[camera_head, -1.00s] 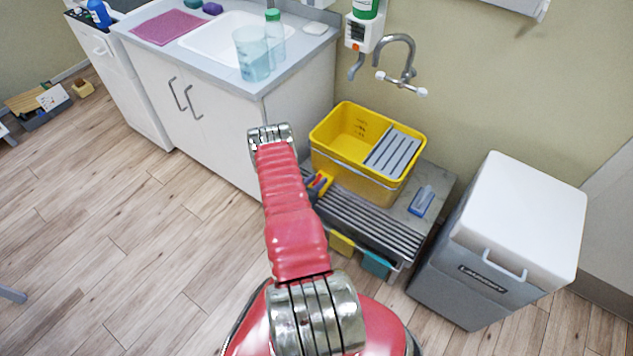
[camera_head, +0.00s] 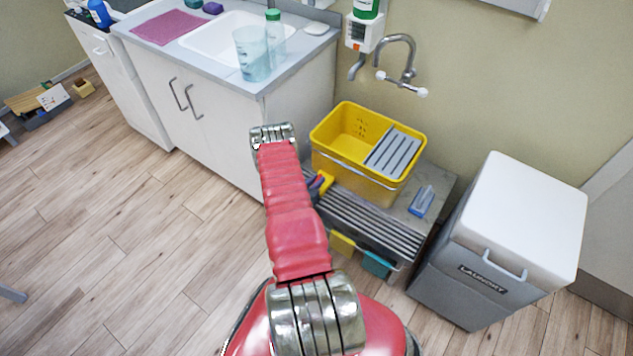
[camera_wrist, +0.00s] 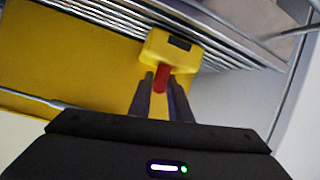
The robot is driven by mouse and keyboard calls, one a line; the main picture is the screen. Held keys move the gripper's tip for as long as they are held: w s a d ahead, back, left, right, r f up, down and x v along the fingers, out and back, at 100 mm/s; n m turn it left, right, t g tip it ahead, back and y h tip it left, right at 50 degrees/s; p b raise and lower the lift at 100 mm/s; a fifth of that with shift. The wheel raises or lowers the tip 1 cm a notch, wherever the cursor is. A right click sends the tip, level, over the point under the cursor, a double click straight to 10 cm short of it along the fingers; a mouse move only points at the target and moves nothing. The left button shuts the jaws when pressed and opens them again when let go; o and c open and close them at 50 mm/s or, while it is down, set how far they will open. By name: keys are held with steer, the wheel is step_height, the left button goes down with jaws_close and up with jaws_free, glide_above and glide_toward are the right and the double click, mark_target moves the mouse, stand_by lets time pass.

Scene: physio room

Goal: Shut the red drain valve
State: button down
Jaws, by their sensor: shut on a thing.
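A yellow bucket (camera_head: 352,172) stands on a grey slatted stand. A yellow drain fitting (camera_wrist: 170,46) with a dark patch sits low on it, and it also shows at the bucket's lower left in the head view (camera_head: 327,182). The red drain valve handle (camera_wrist: 160,79) sticks out of this fitting towards the wrist camera. My gripper (camera_wrist: 161,80) is shut on the red handle, one dark finger on each side. In the head view my arm hides most of the gripper. The handle's exact turn is hard to tell.
The slatted stand (camera_head: 368,222) has a blue brush (camera_head: 422,201) on its right end. A laundry bin (camera_head: 510,240) stands close to its right. A sink cabinet (camera_head: 225,125) is behind to the left. A wall tap (camera_head: 408,62) is above the bucket.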

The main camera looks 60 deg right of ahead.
steer(key=shift+s+t, duration=0.35)
steer(key=shift+t, duration=0.05)
steer(key=shift+s+n+t, duration=0.15)
steer(key=shift+n+t, duration=1.25)
steer(key=shift+n, duration=0.1)
steer(key=n+t+y, duration=0.1)
steer(key=n+t, duration=0.1)
steer(key=n+t+y, duration=0.1)
steer(key=n+t, duration=0.1)
steer(key=t, duration=0.1)
steer(key=shift+s+d+n, duration=0.1)
steer(key=shift+d+n, duration=0.1)
steer(key=shift+n, duration=0.1)
steer(key=n+t+y, duration=0.2)
steer(key=n+y, duration=0.1)
steer(key=n+t+y, duration=0.2)
steer(key=shift+d, duration=0.25)
steer(key=shift+d+n+t+y, duration=0.1)
steer(key=shift+n+t+y, duration=0.6)
steer(key=shift+n+y, duration=0.75)
steer(key=shift+r+n+y, duration=0.15)
steer(key=shift+n+y, duration=0.1)
steer(key=c, duration=2)
jaws_free()
steer(key=shift+c, duration=0.2)
steer(key=o, duration=0.3)
steer(key=shift+a, duration=0.2)
